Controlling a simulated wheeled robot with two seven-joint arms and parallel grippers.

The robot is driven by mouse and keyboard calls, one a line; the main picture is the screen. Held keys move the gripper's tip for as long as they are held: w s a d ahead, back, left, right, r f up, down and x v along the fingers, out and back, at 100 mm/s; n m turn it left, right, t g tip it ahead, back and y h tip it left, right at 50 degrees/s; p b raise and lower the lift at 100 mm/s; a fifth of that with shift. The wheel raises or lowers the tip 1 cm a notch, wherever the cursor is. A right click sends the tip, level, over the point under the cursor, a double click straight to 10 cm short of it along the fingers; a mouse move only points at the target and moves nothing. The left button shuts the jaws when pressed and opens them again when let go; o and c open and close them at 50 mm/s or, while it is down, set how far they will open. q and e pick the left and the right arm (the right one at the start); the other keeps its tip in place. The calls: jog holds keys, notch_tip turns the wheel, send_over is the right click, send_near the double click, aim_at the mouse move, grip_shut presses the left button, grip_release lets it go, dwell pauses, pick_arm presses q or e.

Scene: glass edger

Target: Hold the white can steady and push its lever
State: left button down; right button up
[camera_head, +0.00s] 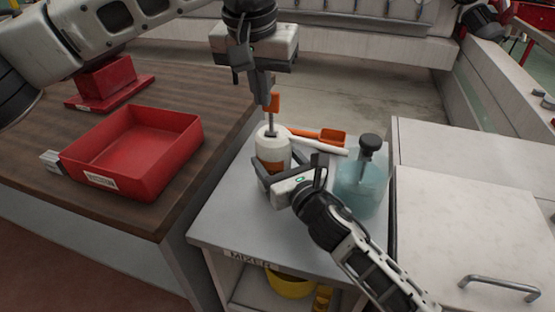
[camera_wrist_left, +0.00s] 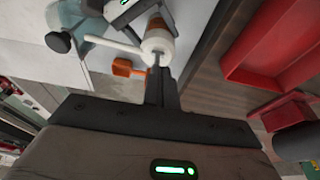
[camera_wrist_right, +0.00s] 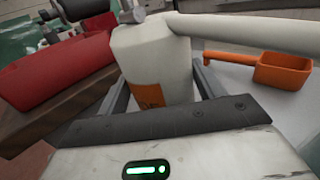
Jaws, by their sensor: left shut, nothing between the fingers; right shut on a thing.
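The white can (camera_head: 272,148) with an orange label stands upright on the grey cart top. Its long white spout points right, and a thin upright rod with an orange tip (camera_head: 272,103) rises at its top. My right gripper (camera_head: 268,178) is shut around the can's lower body; its fingers flank the can (camera_wrist_right: 155,70) in the right wrist view. My left gripper (camera_head: 263,97) points down above the can, shut and empty, with its fingertips beside the orange tip. In the left wrist view the fingertips (camera_wrist_left: 160,75) overlap the can's top (camera_wrist_left: 157,42); whether they touch it I cannot tell.
An orange scoop (camera_head: 330,136) lies behind the spout. A bluish glass bottle with a black stopper (camera_head: 362,180) stands right of my right gripper. A red tray (camera_head: 140,175) sits on the wooden table at left. A white cabinet (camera_head: 465,220) borders the cart's right side.

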aim_at(270, 113)
pick_arm(q)
jog(key=shift+s+x, duration=0.2)
jog(key=shift+x, duration=0.7)
jog(key=shift+s+x, duration=0.2)
jog(key=shift+x, duration=0.7)
jog(key=shift+w+d+f, duration=0.1)
jog(key=shift+w+d, duration=0.05)
jog(key=shift+w, duration=0.5)
jog(key=shift+w+d, duration=0.2)
jog(key=shift+w, duration=0.5)
dwell(0.7)
jog(key=shift+s+a, duration=0.2)
jog(key=shift+s, duration=0.35)
jog(key=shift+s+a, duration=0.15)
jog(key=shift+s, duration=0.4)
jog(key=shift+w+d, duration=0.2)
jog(key=shift+w, duration=0.35)
jog(key=shift+w+d, duration=0.2)
jog(key=shift+w, duration=0.4)
jog(key=shift+s+a, duration=0.4)
jog(key=shift+s, duration=0.75)
